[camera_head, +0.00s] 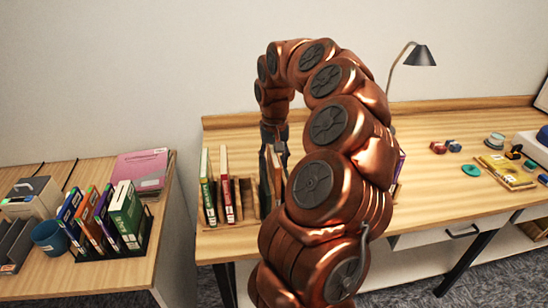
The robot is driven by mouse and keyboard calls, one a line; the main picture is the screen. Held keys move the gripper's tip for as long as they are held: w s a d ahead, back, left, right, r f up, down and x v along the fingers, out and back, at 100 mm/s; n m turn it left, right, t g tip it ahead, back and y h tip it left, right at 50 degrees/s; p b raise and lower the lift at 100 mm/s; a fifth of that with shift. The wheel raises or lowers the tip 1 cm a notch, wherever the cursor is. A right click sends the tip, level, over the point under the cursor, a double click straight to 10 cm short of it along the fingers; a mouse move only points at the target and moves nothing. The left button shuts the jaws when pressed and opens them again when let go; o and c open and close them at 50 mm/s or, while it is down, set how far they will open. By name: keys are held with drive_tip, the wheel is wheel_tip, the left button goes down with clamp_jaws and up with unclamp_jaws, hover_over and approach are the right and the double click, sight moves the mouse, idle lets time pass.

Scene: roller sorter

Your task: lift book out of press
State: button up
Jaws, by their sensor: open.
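A wooden book holder (246,200) stands on the long desk, left of my arm. A green and white book (207,188) and a red and white book (226,185) stand upright at its left end. My gripper (274,158) hangs downward over the holder's right part, open. Dark and brown upright shapes show below and beside its fingers. I cannot tell whether a book stands between them. My arm hides much of the holder's right side. A purple book edge (400,166) shows just right of the arm. No part is clearly recognisable as a press.
A black rack (140,243) of several books, a blue cup (50,238) and a pink folder (140,170) are on the left table. A lamp (420,56) stands behind my arm. Small items, including a green disc (471,170), lie at the right. The desk's middle right is clear.

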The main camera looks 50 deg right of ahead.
clamp_jaws()
idle(0.3)
drive_tip(key=shift+s+d+r+b, duration=0.1)
drive_tip(key=shift+d+b, duration=0.1)
drive_tip(key=shift+b, duration=0.1)
idle(0.4)
drive_tip(key=shift+r, duration=0.15)
wheel_tip(320, 180, up, 14)
drive_tip(key=p, duration=0.3)
drive_tip(key=shift+f+p, duration=0.2)
drive_tip(key=shift+p, duration=0.2)
idle(1.1)
